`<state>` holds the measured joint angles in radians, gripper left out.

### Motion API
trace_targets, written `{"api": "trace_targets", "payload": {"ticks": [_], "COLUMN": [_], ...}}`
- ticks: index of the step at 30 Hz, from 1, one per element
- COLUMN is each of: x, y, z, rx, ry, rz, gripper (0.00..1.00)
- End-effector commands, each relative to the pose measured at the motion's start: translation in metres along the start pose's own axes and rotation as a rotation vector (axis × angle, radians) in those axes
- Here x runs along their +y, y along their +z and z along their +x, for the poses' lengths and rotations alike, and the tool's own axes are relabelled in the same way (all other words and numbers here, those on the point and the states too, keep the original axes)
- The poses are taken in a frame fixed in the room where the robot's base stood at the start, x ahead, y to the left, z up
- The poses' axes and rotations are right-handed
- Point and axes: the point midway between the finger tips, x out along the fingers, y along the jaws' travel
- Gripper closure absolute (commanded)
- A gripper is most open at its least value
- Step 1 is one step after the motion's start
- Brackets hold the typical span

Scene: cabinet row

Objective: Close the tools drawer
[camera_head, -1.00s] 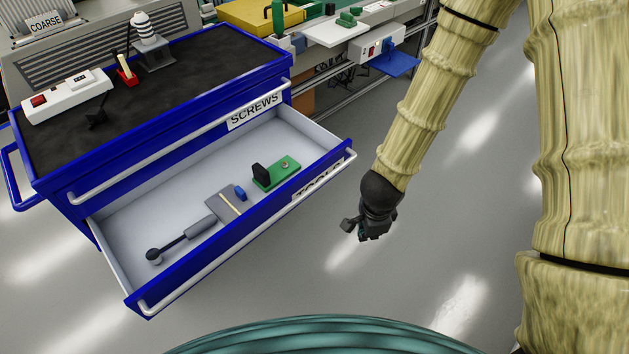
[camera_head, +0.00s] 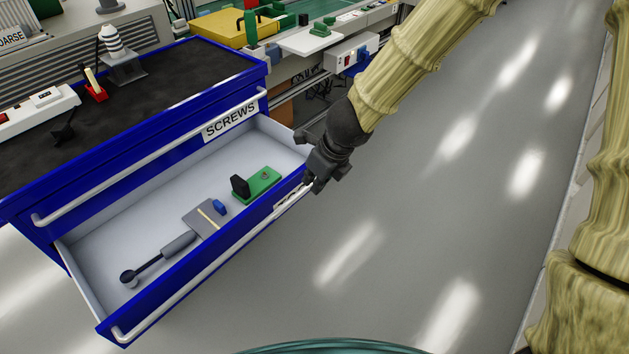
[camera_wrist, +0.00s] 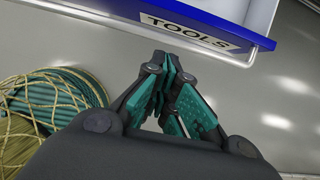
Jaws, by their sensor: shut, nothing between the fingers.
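The tools drawer (camera_head: 215,270) is a blue-fronted drawer with a pale inside, pulled out from a blue cabinet. Its long light handle (camera_head: 190,286) runs along the front. In the wrist view its TOOLS label (camera_wrist: 188,27) and blue front show at the top. My gripper (camera_head: 311,183) is at the right end of the drawer front and covers part of the label in the head view. In the wrist view my gripper (camera_wrist: 170,75) is shut and empty, with its tips just short of the drawer front. I cannot tell whether it touches.
The drawer holds a ratchet-like tool (camera_head: 158,258), a grey plate (camera_head: 205,216) and a green block (camera_head: 257,184). The screws drawer (camera_head: 200,138) above is shut. A workbench (camera_head: 310,42) stands behind. The floor (camera_head: 430,220) to the right is clear.

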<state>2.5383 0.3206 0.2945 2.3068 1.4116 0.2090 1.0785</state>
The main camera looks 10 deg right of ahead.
Motion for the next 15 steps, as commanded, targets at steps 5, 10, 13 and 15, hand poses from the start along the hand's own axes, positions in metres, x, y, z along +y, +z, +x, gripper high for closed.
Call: {"api": "trace_targets", "payload": {"ticks": [5,10,13,15], "x": [0.001,0.0,0.001,0.0], "y": [-0.003,-0.002,0.0,0.011], "z": [0.035,0.063,0.076,0.073], "rx": [0.002,0.002,0.002,0.0], "ry": [0.002,0.001,0.001,-0.002], "rz": [-0.001,-0.002,-0.002,-0.004], "gripper": [1.0,1.0,1.0,1.0]}}
